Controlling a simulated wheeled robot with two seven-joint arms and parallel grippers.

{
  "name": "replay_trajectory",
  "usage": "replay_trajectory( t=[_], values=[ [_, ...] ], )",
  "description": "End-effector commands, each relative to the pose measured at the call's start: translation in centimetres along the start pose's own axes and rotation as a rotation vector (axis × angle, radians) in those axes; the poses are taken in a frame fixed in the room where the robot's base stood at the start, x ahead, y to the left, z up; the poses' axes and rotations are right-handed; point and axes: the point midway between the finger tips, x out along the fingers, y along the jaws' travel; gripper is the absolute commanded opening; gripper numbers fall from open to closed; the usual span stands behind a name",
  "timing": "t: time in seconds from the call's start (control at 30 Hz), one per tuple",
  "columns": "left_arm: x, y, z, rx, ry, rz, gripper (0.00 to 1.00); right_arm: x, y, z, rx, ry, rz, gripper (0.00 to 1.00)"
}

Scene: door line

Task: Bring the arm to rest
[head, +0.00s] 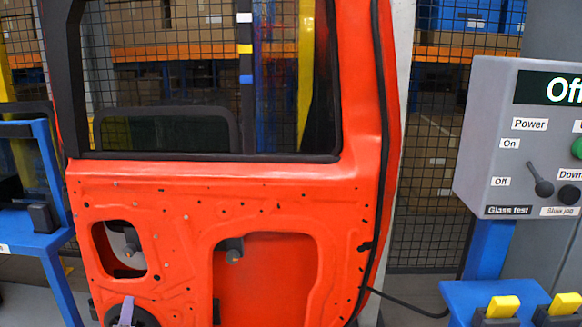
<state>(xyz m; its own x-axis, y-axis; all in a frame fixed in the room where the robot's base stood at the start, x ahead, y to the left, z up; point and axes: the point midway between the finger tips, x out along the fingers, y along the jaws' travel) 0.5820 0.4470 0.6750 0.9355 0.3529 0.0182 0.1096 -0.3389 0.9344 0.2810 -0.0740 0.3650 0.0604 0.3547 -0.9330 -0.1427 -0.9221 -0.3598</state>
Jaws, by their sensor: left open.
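My right gripper is not in view. The door stands upright with a black-edged window opening at the top and two cut-outs below.
A grey control box (490,130) at right reads "Off" and has a dark lever (541,186). Below it, a blue stand (470,290) bears yellow blocks (502,306). Another blue stand (30,240) is at far left. A mesh fence (430,150) and shelves stand behind.

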Motion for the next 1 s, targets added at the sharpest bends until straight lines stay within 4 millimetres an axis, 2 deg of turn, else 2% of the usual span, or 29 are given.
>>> replay_trajectory(
  t=[0.23,0.37,0.47,0.57,0.67,0.7,0.77,0.8,0.9,1.0],
  values=[
    [-1.6,-4.8,2.6,0.099,-0.110,-0.148,0.55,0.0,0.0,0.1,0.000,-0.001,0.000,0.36],
    [-3.3,-8.1,5.3,0.151,-0.210,-0.241,0.55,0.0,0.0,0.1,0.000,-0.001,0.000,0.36],
    [-5.3,-10.5,8.4,0.193,-0.315,-0.313,0.55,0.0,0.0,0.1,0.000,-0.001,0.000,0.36],
    [-8.2,-13.0,12.6,0.238,-0.458,-0.387,0.55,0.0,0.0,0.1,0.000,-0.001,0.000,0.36],
    [-12.8,-15.5,17.9,0.295,-0.654,-0.464,0.55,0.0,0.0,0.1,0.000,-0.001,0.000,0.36],
    [-15.2,-16.4,20.2,0.322,-0.746,-0.492,0.55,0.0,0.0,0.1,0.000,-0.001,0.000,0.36],
    [-19.1,-17.5,23.4,0.362,-0.886,-0.529,0.55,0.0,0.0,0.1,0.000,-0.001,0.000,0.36],
    [-21.7,-18.1,25.2,0.390,-0.977,-0.550,0.55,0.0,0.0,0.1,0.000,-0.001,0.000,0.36],
    [-28.4,-19.3,28.6,0.461,-1.193,-0.593,0.55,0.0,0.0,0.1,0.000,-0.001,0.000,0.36],
    [-34.1,-20.0,30.4,0.533,-1.367,-0.624,0.55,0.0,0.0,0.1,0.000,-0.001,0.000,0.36]
  ],
)
